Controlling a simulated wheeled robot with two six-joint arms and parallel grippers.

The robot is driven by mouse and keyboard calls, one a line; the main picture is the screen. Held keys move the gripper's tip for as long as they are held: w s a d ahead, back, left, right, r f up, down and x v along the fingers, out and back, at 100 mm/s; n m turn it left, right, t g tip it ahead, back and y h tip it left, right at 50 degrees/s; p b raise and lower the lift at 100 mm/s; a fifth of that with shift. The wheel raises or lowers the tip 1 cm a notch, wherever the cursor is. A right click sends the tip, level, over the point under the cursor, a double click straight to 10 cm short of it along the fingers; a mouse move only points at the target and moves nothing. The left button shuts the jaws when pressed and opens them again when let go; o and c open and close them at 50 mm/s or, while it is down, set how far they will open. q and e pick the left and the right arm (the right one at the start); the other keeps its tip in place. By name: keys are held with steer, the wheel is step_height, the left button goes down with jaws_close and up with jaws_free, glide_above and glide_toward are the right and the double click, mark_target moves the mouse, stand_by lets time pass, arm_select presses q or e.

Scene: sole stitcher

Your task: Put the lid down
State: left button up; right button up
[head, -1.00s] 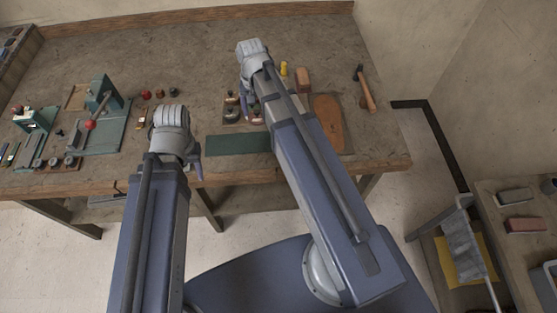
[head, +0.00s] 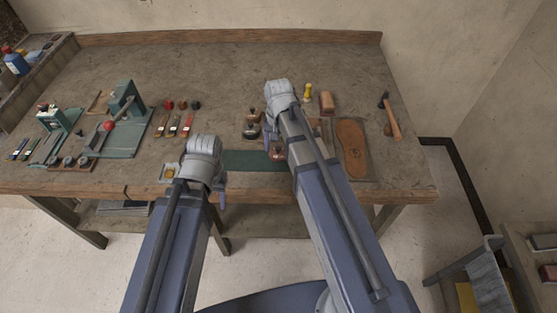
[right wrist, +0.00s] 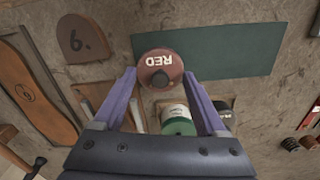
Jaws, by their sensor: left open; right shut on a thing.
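A round dark-red lid (right wrist: 160,58) marked "RED", with a black knob, is between the fingertips of my right gripper (right wrist: 160,76) in the right wrist view. It appears over the near edge of the dark green mat (right wrist: 235,50); its height above the surface is hard to judge. In the head view, the reddish lid (head: 277,154) shows at the mat (head: 245,161), partly hidden by my right arm. My left gripper (head: 222,188) is open and empty near the table's front edge, left of the mat; its fingers are partly hidden.
A jar with green and white (right wrist: 178,122) stands close to the right gripper. Dark knobbed pots (head: 251,131) stand behind the mat. A sole board (head: 351,148) and a hammer (head: 390,115) lie to the right. A green press (head: 125,105) stands left. The rear table is clear.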

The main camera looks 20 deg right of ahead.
mark_target(278, 153)
steer(key=shift+f, duration=0.1)
step_height(278, 153, down, 4)
steer(key=b, duration=0.3)
steer(key=shift+r+b, duration=0.2)
steer(key=shift+b, duration=0.1)
steer(key=shift+f, duration=0.15)
steer(key=o, duration=1.2)
steer(key=shift+o, duration=0.2)
